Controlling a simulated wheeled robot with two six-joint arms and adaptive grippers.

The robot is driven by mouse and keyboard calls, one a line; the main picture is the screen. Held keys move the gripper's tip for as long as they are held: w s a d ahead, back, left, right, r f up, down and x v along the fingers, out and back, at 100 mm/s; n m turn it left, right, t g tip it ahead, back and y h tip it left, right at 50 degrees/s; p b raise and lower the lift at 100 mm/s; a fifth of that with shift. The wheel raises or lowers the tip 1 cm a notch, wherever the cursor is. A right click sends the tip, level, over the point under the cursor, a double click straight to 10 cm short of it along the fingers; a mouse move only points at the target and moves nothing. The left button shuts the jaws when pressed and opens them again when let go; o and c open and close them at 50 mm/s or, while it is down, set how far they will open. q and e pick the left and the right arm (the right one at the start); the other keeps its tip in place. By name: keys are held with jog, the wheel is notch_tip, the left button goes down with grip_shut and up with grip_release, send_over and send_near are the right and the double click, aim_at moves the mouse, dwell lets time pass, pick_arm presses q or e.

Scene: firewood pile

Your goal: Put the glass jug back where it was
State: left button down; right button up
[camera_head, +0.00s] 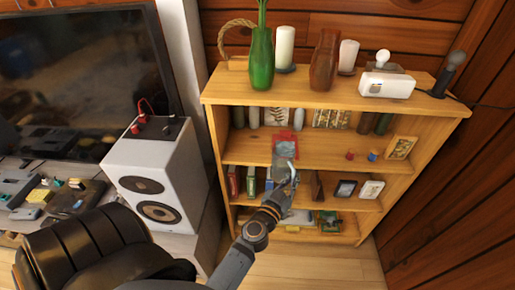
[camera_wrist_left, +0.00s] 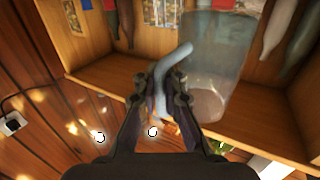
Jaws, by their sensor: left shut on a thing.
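The glass jug (camera_head: 285,147) shows as a clear, greyish shape in front of the upper shelf compartment of the wooden bookcase. My left gripper (camera_head: 289,184) reaches up from below in front of the bookcase. In the left wrist view the gripper (camera_wrist_left: 165,90) is shut on the jug's pale curved handle, and the see-through jug body (camera_wrist_left: 216,62) stands to the right of the fingers. The jug looks roughly upright at the shelf; I cannot tell if its base touches the board. My right gripper is not in view.
The bookcase top (camera_head: 225,89) carries a green vase (camera_head: 262,60), a brown vase (camera_head: 325,62), candles and a white device (camera_head: 387,85). Small red and blue items and a framed picture (camera_head: 401,147) sit right of the jug. A white speaker (camera_head: 158,175) stands left.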

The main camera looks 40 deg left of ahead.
pick_arm(q)
jog(key=s+a+r+n+g+y+p, duration=0.1)
jog(key=s+a+r+n+y+p, duration=0.1)
jog(key=a+r+y+p, duration=0.25)
jog(key=s+a+r+n+y+p, duration=0.1)
jog(key=s+a+r+n+p, duration=0.15)
jog(key=r+p, duration=0.4)
jog(key=w+a+f+b, duration=0.6)
jog(key=w+a+f, duration=0.3)
jog(key=w, duration=0.2)
jog(key=shift+m, duration=0.35)
